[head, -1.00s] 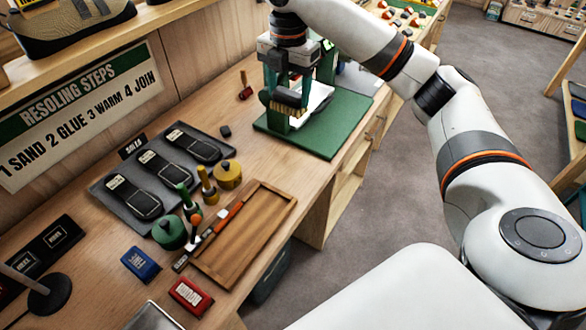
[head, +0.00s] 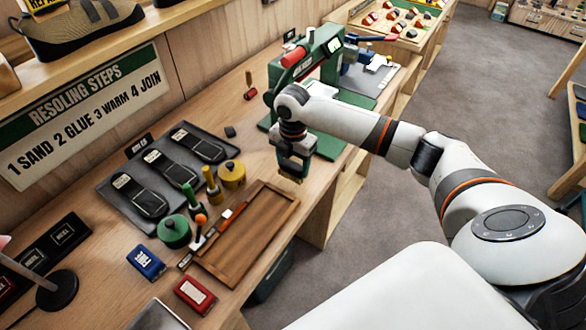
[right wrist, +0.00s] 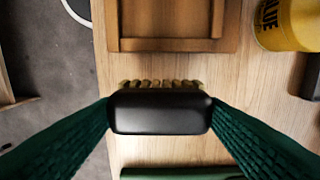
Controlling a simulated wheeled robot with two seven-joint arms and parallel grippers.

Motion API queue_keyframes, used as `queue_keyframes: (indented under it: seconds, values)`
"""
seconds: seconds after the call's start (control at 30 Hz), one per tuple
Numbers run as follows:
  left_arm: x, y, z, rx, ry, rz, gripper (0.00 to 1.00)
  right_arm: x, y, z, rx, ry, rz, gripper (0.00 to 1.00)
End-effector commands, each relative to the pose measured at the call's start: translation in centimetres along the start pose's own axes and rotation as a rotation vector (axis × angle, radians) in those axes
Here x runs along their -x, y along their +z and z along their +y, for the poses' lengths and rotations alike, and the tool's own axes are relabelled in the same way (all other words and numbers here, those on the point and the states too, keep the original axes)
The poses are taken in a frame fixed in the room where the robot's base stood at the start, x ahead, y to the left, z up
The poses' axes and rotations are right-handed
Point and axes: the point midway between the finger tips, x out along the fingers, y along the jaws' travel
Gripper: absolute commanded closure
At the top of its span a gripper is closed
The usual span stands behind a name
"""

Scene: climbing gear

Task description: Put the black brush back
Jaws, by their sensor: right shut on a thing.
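My right gripper (head: 292,168) is shut on the black brush (right wrist: 160,112), one green finger at each end of its black body. The brush's pale bristles show along its upper edge in the right wrist view. In the head view my gripper mostly hides the brush. It hangs above the bench between the green press and the wooden tray (head: 207,273), near the tray's far right corner. The tray is empty, and its edge also shows at the top of the right wrist view (right wrist: 175,45). My left gripper is not in view.
The green press (head: 325,60) stands behind my right arm. A red-handled tool (head: 232,216) lies along the tray's left edge. Black soles (head: 150,200) lie on a grey mat.

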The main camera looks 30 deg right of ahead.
Motion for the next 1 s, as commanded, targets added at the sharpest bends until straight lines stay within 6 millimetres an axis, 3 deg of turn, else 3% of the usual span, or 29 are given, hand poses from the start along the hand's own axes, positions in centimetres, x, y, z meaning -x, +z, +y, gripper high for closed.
queue_keyframes:
  seconds: [0.23, 0.63, 0.67, 0.77, 1.0]
  values:
    - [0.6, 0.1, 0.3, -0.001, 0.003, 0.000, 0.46, -3.3, 0.1, 0.1, -0.001, 0.003, -0.001, 0.60]
    - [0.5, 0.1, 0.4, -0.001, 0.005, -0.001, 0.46, -3.9, 0.0, 0.1, 0.000, 0.003, -0.001, 0.60]
    - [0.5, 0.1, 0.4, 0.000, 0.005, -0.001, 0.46, -3.9, 0.0, 0.1, 0.000, 0.002, -0.001, 0.32]
    - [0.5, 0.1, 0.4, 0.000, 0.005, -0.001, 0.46, -3.8, 0.0, 0.1, 0.000, 0.002, -0.001, 0.16]
    - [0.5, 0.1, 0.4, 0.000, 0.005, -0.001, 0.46, -3.8, 0.0, 0.1, 0.000, 0.002, 0.000, 0.14]
